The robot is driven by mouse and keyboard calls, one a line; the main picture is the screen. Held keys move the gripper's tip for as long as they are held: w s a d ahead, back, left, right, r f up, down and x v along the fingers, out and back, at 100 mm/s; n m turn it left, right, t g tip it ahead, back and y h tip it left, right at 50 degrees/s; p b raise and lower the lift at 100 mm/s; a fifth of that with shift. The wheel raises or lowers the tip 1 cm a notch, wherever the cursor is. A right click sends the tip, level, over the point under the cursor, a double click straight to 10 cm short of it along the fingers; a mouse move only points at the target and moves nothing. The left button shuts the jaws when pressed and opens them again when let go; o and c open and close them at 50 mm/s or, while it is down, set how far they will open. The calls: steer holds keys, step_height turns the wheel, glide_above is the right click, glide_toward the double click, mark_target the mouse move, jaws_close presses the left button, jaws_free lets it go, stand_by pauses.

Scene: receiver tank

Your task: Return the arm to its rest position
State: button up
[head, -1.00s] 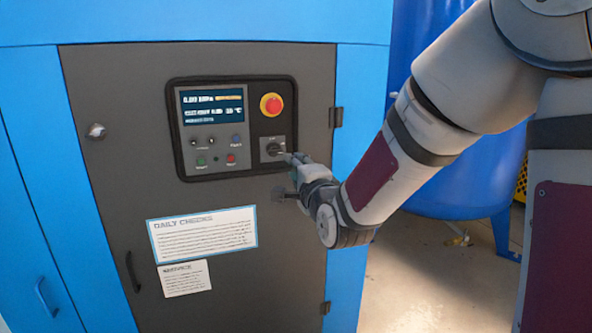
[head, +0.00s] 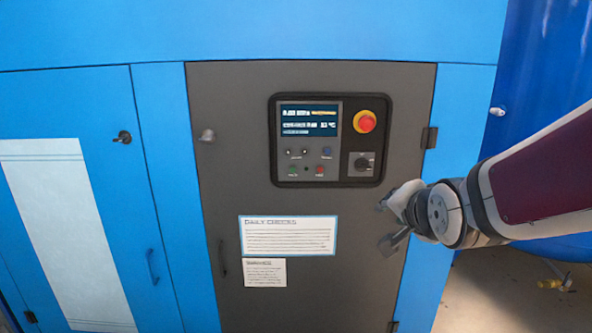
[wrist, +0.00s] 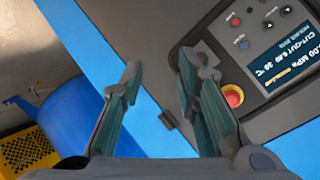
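My gripper (head: 392,218) is in front of the right side of the grey cabinet door, below and right of the control panel (head: 331,140). In the wrist view my gripper (wrist: 158,78) shows two fingers spread apart with nothing between them. My forearm reaches in from the right edge of the head view.
The red emergency stop button (head: 365,121) sits above the switch, near my gripper. The blue tank (head: 545,70) stands at the right behind my arm. A yellow perforated guard (wrist: 28,152) shows at the wrist view's lower left. Open floor (head: 490,295) lies at lower right.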

steer(key=s+r+n+g+p, duration=0.1)
steer(key=s+n+g, duration=0.3)
steer(key=s, duration=1)
steer(key=s+r+n+g+p, duration=0.1)
steer(key=s+n+g+p, duration=0.3)
steer(key=s, duration=1.1)
steer(key=shift+s+d+r+n+y, duration=0.15)
steer(key=shift+s+r+n+y, duration=0.15)
steer(key=shift+n, duration=0.6)
